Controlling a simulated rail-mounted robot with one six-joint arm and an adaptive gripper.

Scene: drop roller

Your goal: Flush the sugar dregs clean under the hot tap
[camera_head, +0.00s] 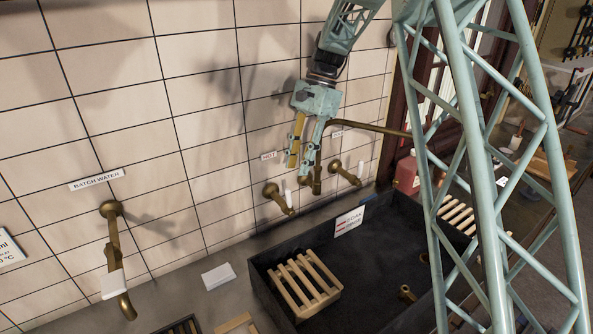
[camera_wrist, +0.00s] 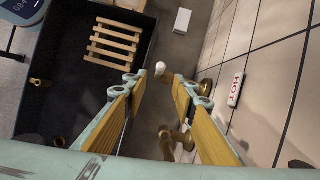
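The hot tap (camera_head: 279,197) is brass with a white handle, on the tiled wall below a HOT label (camera_head: 268,156). In the wrist view its white handle (camera_wrist: 160,68) shows just beyond the gap between my fingertips, and the HOT label (camera_wrist: 236,89) is to the right. My gripper (camera_head: 299,170) points down, above and slightly right of this tap in the head view. In the wrist view my gripper (camera_wrist: 160,82) has its fingers apart with nothing held. The dark sink (camera_head: 262,281) lies below. I cannot make out any sugar dregs or a vessel holding them.
A wooden slatted rack (camera_head: 303,284) sits in the sink. Another brass tap (camera_head: 347,174) is right of the hot one; a batch water tap (camera_head: 113,240) is at left. A red bottle (camera_head: 407,174) stands behind the sink. A white block (camera_head: 218,276) lies on the counter.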

